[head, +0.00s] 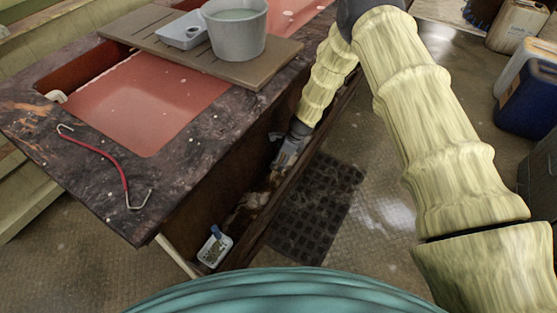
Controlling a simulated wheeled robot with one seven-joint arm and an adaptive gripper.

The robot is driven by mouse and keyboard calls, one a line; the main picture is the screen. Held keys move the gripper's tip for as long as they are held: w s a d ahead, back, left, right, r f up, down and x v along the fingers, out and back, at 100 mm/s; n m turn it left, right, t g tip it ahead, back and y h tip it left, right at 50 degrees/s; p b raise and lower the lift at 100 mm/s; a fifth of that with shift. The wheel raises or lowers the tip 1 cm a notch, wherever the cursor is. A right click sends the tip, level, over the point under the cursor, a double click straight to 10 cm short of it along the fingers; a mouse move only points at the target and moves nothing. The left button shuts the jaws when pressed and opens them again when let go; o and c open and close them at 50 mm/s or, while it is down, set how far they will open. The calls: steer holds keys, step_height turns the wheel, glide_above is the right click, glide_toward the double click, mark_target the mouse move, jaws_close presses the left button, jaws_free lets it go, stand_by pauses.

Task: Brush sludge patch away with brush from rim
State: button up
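My gripper (289,153) reaches down beside the tank, at the low ledge or channel along its side. It is small and partly shaded, so I cannot tell whether its fingers are open or hold anything. A brown, messy patch (250,201), possibly the sludge, lies in the channel below and left of my gripper. A small white tray (209,262) stands at the channel's near end. A blue-ended item (216,231) sticks up from it; I cannot tell if it is the brush. The tank's dark, stained rim (120,200) surrounds reddish liquid (150,100).
A board (262,70) across the tank bears a grey bucket (237,38) and a small grey tray (183,31). A red-handled hook (98,155) lies on the rim. A dark grid mat (312,205) lies on the floor. Jerrycans (517,25) and a blue container (530,100) stand at right.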

steer(key=shift+w+d+f, duration=0.1)
steer(key=shift+w+d, duration=0.55)
steer(key=shift+w, duration=0.15)
steer(key=shift+s+a+p, duration=0.35)
steer(key=shift+s+a, duration=0.45)
steer(key=shift+s, duration=0.25)
steer(key=shift+s+a+p, duration=0.4)
steer(key=shift+s+a, duration=0.35)
steer(key=shift+s, duration=0.35)
steer(key=shift+s+a+p, duration=0.35)
steer(key=shift+s+a, duration=0.45)
steer(key=shift+s, duration=0.25)
steer(key=shift+s+a+p, duration=0.25)
steer(key=shift+s+a, duration=0.45)
steer(key=shift+s, duration=0.3)
steer(key=shift+s+a+p, duration=0.2)
steer(key=shift+s+a, duration=0.55)
steer(key=shift+s, duration=0.2)
steer(key=shift+s+a+p, duration=0.25)
steer(key=shift+s+a, duration=0.45)
steer(key=shift+s, duration=0.3)
steer(key=shift+r, duration=0.2)
steer(key=shift+r+p, duration=2.3)
steer(key=shift+r, duration=0.7)
